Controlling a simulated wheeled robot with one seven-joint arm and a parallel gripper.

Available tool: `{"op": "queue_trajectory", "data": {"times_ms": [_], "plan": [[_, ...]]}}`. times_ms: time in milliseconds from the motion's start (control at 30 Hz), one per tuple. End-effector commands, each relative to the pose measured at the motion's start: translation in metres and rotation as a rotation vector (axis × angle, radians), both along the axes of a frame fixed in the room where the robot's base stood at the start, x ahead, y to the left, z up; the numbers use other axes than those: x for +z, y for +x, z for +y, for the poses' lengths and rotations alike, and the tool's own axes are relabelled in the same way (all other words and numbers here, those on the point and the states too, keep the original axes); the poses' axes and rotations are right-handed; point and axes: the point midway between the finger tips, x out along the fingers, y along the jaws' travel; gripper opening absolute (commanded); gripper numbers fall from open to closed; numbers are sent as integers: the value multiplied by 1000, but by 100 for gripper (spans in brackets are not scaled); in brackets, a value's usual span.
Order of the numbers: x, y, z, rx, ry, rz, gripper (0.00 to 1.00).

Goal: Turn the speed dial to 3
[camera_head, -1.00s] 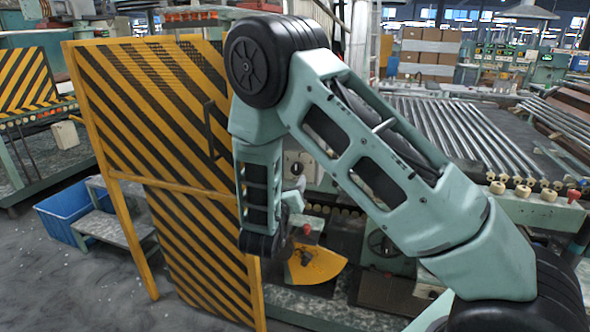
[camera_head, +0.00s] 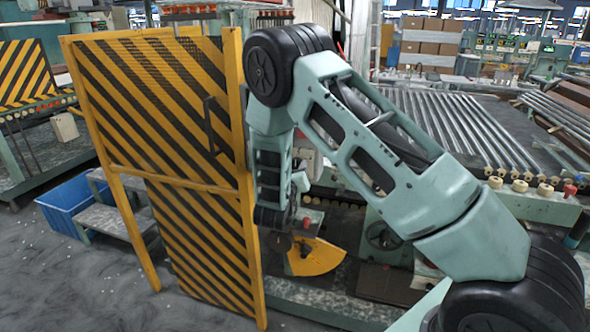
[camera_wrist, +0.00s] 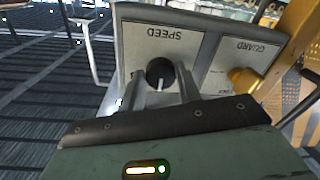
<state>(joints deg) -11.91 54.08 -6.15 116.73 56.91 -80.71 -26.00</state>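The speed dial (camera_wrist: 160,73) is a round black knob with a white pointer mark, on a pale panel (camera_wrist: 140,40) lettered SPEED. The panel appears upside down in the wrist view. The pointer is toward the bottom of that picture, and no scale numbers can be read. My gripper (camera_wrist: 158,82) is open, its two grey fingers apart, one to each side of the knob's lower part in the picture. Whether they touch the knob I cannot tell. In the head view my arm hides the dial, and the fingers cannot be made out.
A panel lettered GUARD (camera_wrist: 250,50) with a yellow knob (camera_wrist: 241,77) is right beside the SPEED panel. A yellow-and-black striped guard gate (camera_head: 170,130) stands close left of my arm. An orange-yellow plate (camera_head: 316,258) lies below, and metal tubes (camera_head: 450,120) on a bed at right.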

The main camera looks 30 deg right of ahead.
Motion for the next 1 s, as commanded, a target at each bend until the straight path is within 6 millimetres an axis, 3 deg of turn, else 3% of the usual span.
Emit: {"op": "queue_trajectory", "data": {"times_ms": [467, 1000], "plan": [[-4, 0, 1, 1, 62, -81, 11], [-9, 1, 2, 3, 355, -457, 11]]}}
